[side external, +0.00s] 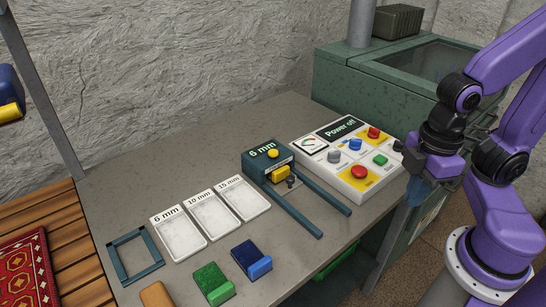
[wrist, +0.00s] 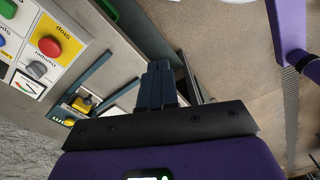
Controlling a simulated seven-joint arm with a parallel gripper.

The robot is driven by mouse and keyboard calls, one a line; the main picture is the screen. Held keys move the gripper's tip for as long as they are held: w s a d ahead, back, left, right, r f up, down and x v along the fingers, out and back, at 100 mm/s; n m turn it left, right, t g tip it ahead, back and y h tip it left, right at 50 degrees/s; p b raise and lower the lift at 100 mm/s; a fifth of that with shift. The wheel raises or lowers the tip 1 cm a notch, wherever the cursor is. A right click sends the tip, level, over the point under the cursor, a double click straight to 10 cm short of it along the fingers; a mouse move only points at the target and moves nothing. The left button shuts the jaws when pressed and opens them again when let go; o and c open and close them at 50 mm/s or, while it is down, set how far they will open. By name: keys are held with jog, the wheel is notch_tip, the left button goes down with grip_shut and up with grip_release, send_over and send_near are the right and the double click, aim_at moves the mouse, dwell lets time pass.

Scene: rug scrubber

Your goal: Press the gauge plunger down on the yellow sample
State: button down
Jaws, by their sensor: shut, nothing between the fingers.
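The dark teal gauge (side external: 256,168) stands on the table with "6 mm" on its top face. Its round yellow plunger (side external: 272,153) is on top. The yellow sample (side external: 281,173) is at the gauge's front, between two long rails; how far it sits under the plunger is hard to tell. The gauge also shows small in the wrist view (wrist: 66,110), with yellow on it (wrist: 83,104). My gripper (side external: 416,190) is shut and empty, beyond the right table edge, well apart from the gauge. Its blue fingers (wrist: 158,75) are together in the wrist view.
A white control panel (side external: 333,172) reading "Power off" stands between the gauge and my gripper. Labelled white trays (side external: 214,215) look empty. Green (side external: 213,283) and blue (side external: 250,258) blocks, a tan block (side external: 156,296) and a teal frame (side external: 134,254) lie in front.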

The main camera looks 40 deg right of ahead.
jog(key=shift+a, duration=0.1)
jog(key=w+a+m+y, duration=0.3)
jog(key=w+a+m, duration=0.2)
jog(key=w+a, duration=0.3)
jog(key=r+m+t+h, duration=0.1)
jog(key=m+t+h, duration=0.1)
jog(key=m+t, duration=1.05)
send_over(276, 152)
jog(key=m+g, duration=0.3)
jog(key=g, duration=0.1)
jog(key=shift+r+t, duration=0.2)
jog(key=shift+t, duration=0.05)
jog(key=shift+s+f, duration=0.1)
jog(key=shift+f, duration=0.05)
jog(key=shift+f, duration=4.25)
jog(key=shift+f, duration=0.1)
